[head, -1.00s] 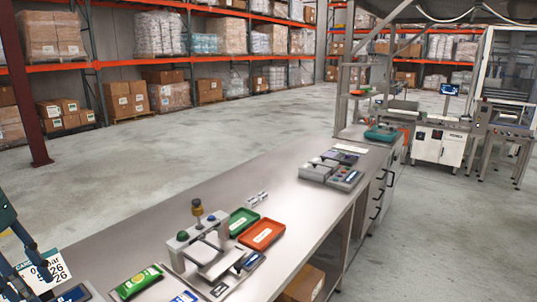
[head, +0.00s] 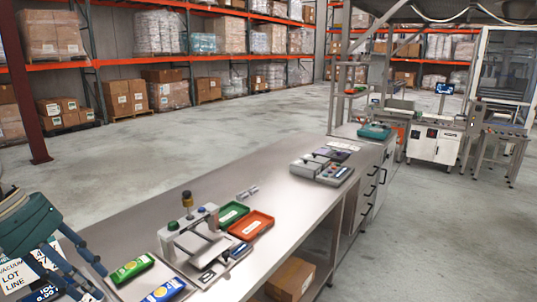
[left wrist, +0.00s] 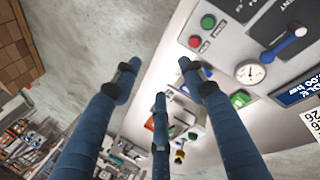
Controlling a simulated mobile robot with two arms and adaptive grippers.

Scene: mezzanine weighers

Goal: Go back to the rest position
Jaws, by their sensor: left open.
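My left gripper (head: 88,278) is at the lower left of the head view, over the near left end of the steel bench (head: 275,210). Its blue fingers are spread and hold nothing. In the left wrist view, the three fingers of the left gripper (left wrist: 159,84) stand apart with empty space between their dark tips. A grey control panel (left wrist: 226,50) with green and red buttons and a gauge lies beyond them to the right. My right gripper is in neither view.
On the bench are a small press-like device (head: 186,232), a green tray (head: 232,212), an orange tray (head: 251,226), a green packet (head: 132,269) and a blue packet (head: 165,291). A cardboard box (head: 290,279) is underneath. Open floor (head: 230,135) lies beyond the bench.

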